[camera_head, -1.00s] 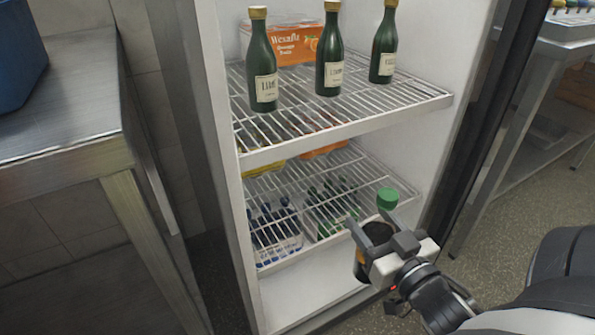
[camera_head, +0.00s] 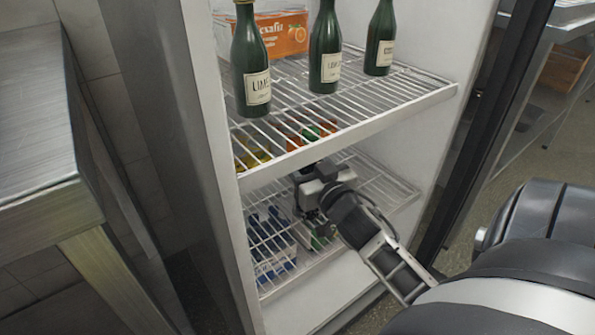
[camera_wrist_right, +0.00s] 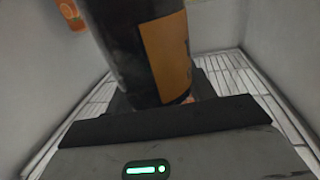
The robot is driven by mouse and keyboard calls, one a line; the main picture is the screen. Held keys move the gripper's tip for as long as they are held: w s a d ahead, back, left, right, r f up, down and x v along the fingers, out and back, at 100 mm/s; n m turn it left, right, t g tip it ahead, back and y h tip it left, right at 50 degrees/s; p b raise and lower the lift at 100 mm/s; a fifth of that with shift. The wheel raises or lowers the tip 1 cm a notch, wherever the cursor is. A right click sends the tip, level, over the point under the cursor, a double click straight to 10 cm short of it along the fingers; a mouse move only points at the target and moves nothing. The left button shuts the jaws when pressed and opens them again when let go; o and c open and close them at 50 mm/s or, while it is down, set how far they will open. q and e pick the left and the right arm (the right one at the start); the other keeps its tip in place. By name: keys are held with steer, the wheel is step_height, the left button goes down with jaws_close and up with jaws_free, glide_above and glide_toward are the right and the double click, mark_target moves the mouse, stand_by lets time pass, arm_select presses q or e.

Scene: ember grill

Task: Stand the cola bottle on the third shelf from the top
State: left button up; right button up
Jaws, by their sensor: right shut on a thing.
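The cola bottle (camera_wrist_right: 150,50) is dark with an orange label and fills the upper middle of the right wrist view. My right gripper (camera_head: 312,176) is shut on it, inside the fridge, between the shelf with the green bottles (camera_head: 345,130) and the lower wire shelf (camera_head: 380,185). In the head view the bottle is mostly hidden by the gripper and the upper shelf. I cannot tell whether its base touches the lower shelf. My left gripper is not in view.
Several green glass bottles (camera_head: 325,55) and an orange box (camera_head: 280,38) stand on the upper shelf, just above my right gripper. Crates of bottles (camera_head: 270,240) sit below the lower shelf. The fridge's left wall (camera_head: 205,120) and a steel table (camera_head: 40,120) are at left.

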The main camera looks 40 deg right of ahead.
arm_select(q)
steer(key=b, duration=0.1)
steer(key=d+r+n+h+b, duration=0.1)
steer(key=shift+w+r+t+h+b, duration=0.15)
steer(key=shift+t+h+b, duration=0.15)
steer(key=shift+b, duration=0.1)
arm_select(e)
steer(key=w+f, duration=0.1)
steer(key=w, duration=0.1)
steer(key=w+d+f, duration=0.1)
steer(key=f, duration=0.1)
steer(key=shift+w+f, duration=0.2)
steer(key=shift+w, duration=0.15)
steer(key=shift+f, duration=0.1)
steer(key=o, duration=1.4)
steer(key=shift+c, duration=0.2)
arm_select(q)
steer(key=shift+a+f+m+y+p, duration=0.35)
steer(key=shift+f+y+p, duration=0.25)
steer(key=shift+p, duration=0.55)
arm_select(e)
steer(key=v, duration=1.2)
